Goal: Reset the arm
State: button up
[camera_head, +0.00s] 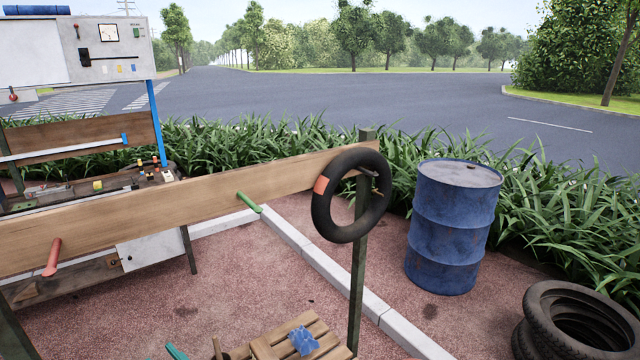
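My gripper and arm do not show in the head view. A long wooden board (210,195) runs across the view on dark posts. A black ring (323,217) with an orange patch hangs on a peg at the board's right end. A green peg (249,202) sticks out of the board's middle, and a red peg (53,257) sticks out at the left.
A blue barrel (452,230) stands at the right, with stacked tyres (560,310) in front of it. A slatted wooden crate (268,348) with a blue cloth-like thing (303,340) is at the bottom. A control panel (105,52) stands at the upper left. Open paving lies between.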

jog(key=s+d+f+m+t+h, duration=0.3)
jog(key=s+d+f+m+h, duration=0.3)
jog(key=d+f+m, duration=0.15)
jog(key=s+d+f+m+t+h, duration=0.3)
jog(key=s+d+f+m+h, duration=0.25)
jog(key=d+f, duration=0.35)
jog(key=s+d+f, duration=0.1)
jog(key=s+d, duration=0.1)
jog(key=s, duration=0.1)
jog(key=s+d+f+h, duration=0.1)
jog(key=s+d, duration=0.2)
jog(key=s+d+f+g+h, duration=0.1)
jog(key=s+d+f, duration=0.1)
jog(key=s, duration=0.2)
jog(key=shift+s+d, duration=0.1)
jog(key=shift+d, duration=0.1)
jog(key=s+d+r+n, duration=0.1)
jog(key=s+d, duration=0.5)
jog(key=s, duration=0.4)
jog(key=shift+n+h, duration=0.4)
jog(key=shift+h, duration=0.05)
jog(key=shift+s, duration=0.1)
